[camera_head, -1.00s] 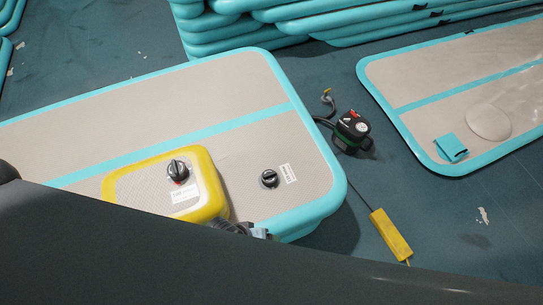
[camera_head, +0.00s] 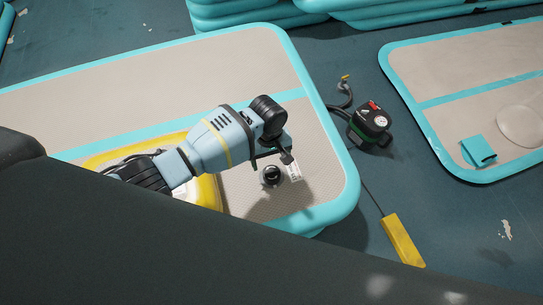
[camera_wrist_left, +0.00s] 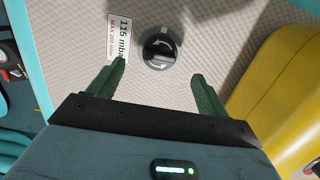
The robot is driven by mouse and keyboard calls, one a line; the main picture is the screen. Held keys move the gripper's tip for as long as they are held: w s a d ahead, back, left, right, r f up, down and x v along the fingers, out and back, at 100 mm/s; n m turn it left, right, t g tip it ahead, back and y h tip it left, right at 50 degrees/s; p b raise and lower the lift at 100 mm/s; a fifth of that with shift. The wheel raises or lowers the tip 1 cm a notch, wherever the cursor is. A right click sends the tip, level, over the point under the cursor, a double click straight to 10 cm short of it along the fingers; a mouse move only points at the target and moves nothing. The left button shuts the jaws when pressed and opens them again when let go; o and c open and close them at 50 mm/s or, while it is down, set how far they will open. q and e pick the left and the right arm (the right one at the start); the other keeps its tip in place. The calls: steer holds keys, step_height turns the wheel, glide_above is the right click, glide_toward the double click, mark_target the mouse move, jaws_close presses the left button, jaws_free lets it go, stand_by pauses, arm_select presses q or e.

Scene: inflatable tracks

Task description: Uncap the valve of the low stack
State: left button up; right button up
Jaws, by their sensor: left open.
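The low stack (camera_head: 250,75) is a beige inflatable track with teal edges. Its valve has a round black cap (camera_head: 271,175) near the right end, beside a white label (camera_head: 295,171). In the left wrist view the cap (camera_wrist_left: 159,48) shows a raised grip bar and white arrows, and the label reads 115 mbar. My left gripper (camera_head: 282,158) is over the track, just behind the cap in the head view. In the left wrist view its green fingers (camera_wrist_left: 159,75) are apart and empty, with the cap just beyond the tips. My right gripper is not in view.
A yellow-edged block (camera_head: 209,192) lies on the track left of the valve, partly hidden by my left arm. A black pump (camera_head: 370,123) with a hose and a yellow box (camera_head: 403,239) on a cord are on the floor. Another track (camera_head: 450,75) lies at right.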

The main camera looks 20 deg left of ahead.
mark_target(271, 171)
arm_select(q)
steer(key=shift+s+f, duration=0.15)
steer(key=shift+f, duration=0.45)
steer(key=f, duration=0.1)
steer(key=f+b, duration=0.1)
steer(key=f, duration=0.1)
steer(key=f+b, duration=0.1)
steer(key=f, duration=0.1)
steer(key=shift+s+d, duration=0.2)
steer(key=shift+s, duration=0.05)
steer(key=shift+d+f+b, duration=0.1)
steer(key=shift+f+b, duration=0.5)
steer(key=shift+f, duration=0.2)
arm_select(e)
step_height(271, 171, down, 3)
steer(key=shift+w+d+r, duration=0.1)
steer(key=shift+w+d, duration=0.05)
arm_select(q)
steer(key=shift+c, duration=0.5)
steer(key=c, duration=0.9)
steer(key=shift+r+n+p, duration=0.1)
steer(key=shift+n+p, duration=1.3)
steer(key=shift+n, duration=0.6)
steer(key=shift+c, duration=0.3)
steer(key=shift+n+t, duration=0.3)
steer(key=shift+n, duration=0.3)
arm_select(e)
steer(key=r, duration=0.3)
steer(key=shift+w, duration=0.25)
